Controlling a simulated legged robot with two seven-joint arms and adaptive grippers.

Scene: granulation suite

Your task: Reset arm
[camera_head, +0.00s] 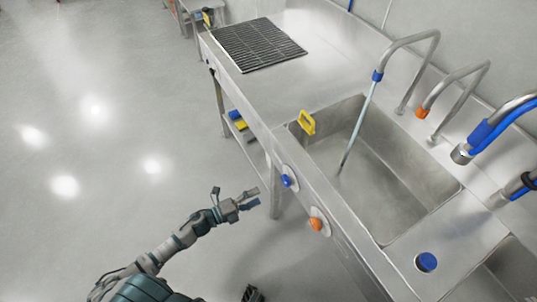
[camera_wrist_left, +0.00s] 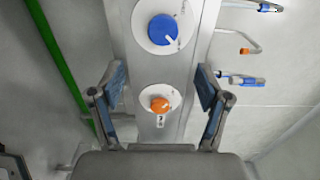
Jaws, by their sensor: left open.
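My left gripper (camera_head: 250,198) is open and empty in the head view, held out over the floor just left of the sink counter's front. It touches nothing that I can see. In the left wrist view its two fingers stand wide apart, and the gap between them (camera_wrist_left: 161,82) is empty. Beyond the fingers are the counter front's blue knob (camera_wrist_left: 162,29) and orange knob (camera_wrist_left: 159,104). In the head view the blue knob (camera_head: 287,181) is nearer the gripper than the orange knob (camera_head: 316,225). A dark part at the bottom edge may be my right gripper; its jaws cannot be made out.
A steel counter (camera_head: 290,90) with a sink basin (camera_head: 395,185) runs along the right. A thin stream (camera_head: 357,130) falls from the blue-ended tap (camera_head: 408,40) into the basin. A yellow piece (camera_head: 307,122) sits on the basin rim. The floor (camera_head: 90,150) at left is clear.

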